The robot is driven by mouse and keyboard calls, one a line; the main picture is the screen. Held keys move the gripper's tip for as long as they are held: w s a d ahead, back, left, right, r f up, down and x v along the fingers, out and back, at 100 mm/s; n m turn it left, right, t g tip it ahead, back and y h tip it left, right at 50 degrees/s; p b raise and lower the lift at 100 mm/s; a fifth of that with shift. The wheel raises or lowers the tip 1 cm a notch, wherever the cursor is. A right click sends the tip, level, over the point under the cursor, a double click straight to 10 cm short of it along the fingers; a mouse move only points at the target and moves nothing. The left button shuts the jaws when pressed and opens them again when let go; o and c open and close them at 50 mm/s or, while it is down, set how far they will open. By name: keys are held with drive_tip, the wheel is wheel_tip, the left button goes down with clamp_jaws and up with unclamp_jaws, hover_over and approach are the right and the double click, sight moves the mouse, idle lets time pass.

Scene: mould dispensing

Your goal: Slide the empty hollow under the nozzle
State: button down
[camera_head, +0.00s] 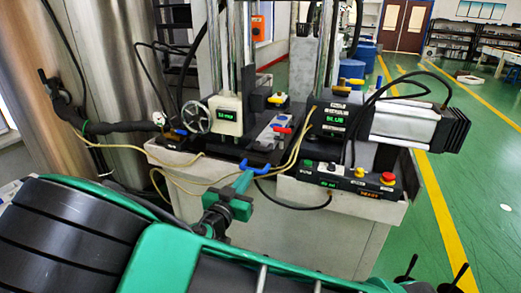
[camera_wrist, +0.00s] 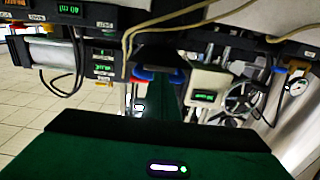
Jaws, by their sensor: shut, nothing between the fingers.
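My green gripper (camera_head: 246,176) reaches to the front of the dispensing machine, its tip close to a blue handle (camera_head: 262,167) at the machine's front edge. It is shut with nothing held. A grey slide strip with red and blue pieces (camera_head: 272,133) lies behind the handle, between the two machine blocks. The hollows and the nozzle cannot be made out in either view.
A block with a handwheel (camera_head: 196,117) stands left, and a black block with a green display (camera_head: 330,122) right. A button panel (camera_head: 350,180) is at front right. Yellow cables (camera_head: 298,145) hang near my gripper. Green floor (camera_head: 440,215) is open at right.

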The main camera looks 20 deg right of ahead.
sight(257, 163)
drive_tip(key=shift+x, duration=5.4)
drive_tip(key=shift+v, duration=3.5)
